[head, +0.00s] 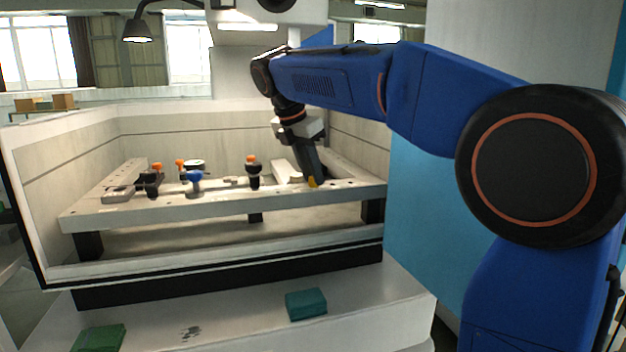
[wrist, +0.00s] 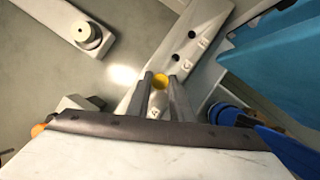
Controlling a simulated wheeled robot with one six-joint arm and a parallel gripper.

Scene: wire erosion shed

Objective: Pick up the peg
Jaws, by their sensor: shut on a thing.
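The peg is yellow with a round end; it shows in the wrist view (wrist: 160,81) between the fingertips and in the head view (head: 312,182) at the lower end of the fingers. My gripper (head: 311,178) points down over the right part of the pale frame (head: 220,203) inside the tank. In the wrist view both fingers of my gripper (wrist: 161,85) close on the peg's sides. The peg is at or just above the pale bar (wrist: 205,28), which has dark holes and letters. I cannot tell whether its lower end still sits in a hole.
Black clamps with orange knobs (head: 253,172) and a blue-topped piece (head: 194,180) stand on the frame left of my gripper. The tank wall (head: 60,160) surrounds the frame. A teal block (head: 306,303) and a green block (head: 98,338) lie on the front ledge.

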